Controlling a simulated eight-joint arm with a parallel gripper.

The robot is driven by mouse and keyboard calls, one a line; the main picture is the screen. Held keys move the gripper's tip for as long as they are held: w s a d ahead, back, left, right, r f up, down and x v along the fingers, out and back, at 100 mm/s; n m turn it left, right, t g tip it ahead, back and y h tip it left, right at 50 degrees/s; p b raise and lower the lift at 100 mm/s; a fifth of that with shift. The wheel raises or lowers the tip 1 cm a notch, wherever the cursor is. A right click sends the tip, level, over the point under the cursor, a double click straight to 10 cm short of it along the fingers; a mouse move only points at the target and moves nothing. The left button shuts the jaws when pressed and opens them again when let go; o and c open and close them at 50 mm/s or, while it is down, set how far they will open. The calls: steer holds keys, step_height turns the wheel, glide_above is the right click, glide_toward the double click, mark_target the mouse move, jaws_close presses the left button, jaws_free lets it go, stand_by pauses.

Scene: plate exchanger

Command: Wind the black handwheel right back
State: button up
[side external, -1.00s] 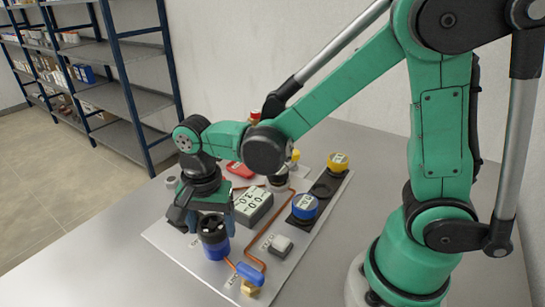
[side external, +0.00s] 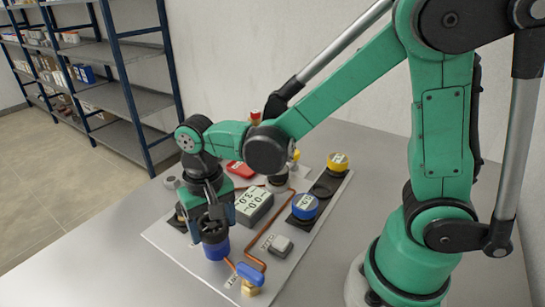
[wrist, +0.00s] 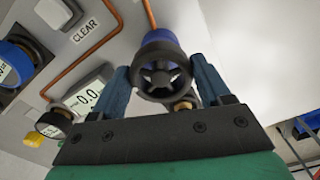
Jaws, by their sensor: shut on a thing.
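The black handwheel (side external: 214,229) sits on top of a blue round body (side external: 216,249) near the front left of the panel. In the wrist view the black handwheel (wrist: 160,77) shows its open spokes between my two blue fingers. My gripper (wrist: 161,68) is shut on the handwheel, one finger on each side of its rim. In the side view my gripper (side external: 211,220) comes down over the wheel and hides part of it. A grey display box (side external: 254,206) with digits stands just behind; its small digits are hard to read.
A blue-handled valve (side external: 249,273) with brass fitting stands in front on a copper pipe. A CLEAR button (side external: 280,244), blue knob (side external: 305,206) and yellow knob (side external: 338,161) lie to the right. A red part (side external: 240,169) lies behind. The bare table is free at left.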

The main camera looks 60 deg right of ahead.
mark_target(214, 223)
steer(key=n, duration=0.4)
steer(key=shift+n, duration=0.3)
steer(key=shift+d+n, duration=0.1)
steer(key=shift+n, duration=1.7)
steer(key=o, duration=1.3)
steer(key=shift+c, duration=0.2)
steer(key=shift+r, duration=2.85)
steer(key=s+d+r+m+t, duration=0.2)
steer(key=s+d+m+t, duration=0.1)
steer(key=d+t, duration=0.4)
steer(key=shift+d+r+m, duration=0.2)
steer(key=shift+r+m, duration=0.05)
steer(key=shift+m, duration=0.25)
